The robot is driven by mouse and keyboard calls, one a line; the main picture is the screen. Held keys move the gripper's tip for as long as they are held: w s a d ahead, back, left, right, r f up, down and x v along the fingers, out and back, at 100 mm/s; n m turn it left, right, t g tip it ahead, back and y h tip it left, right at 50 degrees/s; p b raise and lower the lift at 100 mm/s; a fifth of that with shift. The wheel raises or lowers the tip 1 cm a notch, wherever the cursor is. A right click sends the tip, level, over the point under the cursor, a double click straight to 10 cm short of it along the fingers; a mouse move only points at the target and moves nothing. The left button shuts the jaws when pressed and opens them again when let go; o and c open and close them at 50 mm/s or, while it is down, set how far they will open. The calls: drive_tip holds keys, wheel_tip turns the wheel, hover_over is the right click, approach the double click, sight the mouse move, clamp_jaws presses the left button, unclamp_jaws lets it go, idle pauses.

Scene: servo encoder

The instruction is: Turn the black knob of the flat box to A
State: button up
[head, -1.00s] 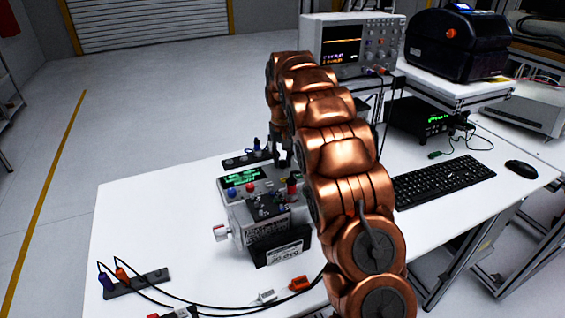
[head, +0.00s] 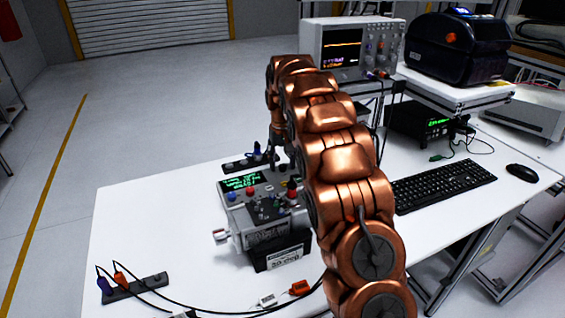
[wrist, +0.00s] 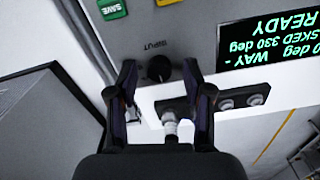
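The flat box (head: 243,181) with a green-lettered display lies on the white table, behind the servo assembly in the head view. In the wrist view its grey panel shows the black knob (wrist: 158,68) beside an upside-down "INPUT" label. The display (wrist: 268,48) appears upside down there; "330 deg" and "READY" are legible. My gripper (wrist: 159,70) is open, with one finger on each side of the knob in the picture. I cannot tell whether either finger touches it. No letter A is legible. In the head view my gripper (head: 277,152) is small and partly hidden by my arm.
The servo assembly (head: 266,228) stands in front of the flat box. A dark strip with plugs (head: 245,163) lies behind the box. A keyboard (head: 445,184) and mouse (head: 521,170) lie to the right.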

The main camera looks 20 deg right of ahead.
sight(282, 165)
drive_tip(key=shift+r, duration=0.1)
drive_tip(key=shift+r, duration=3.6)
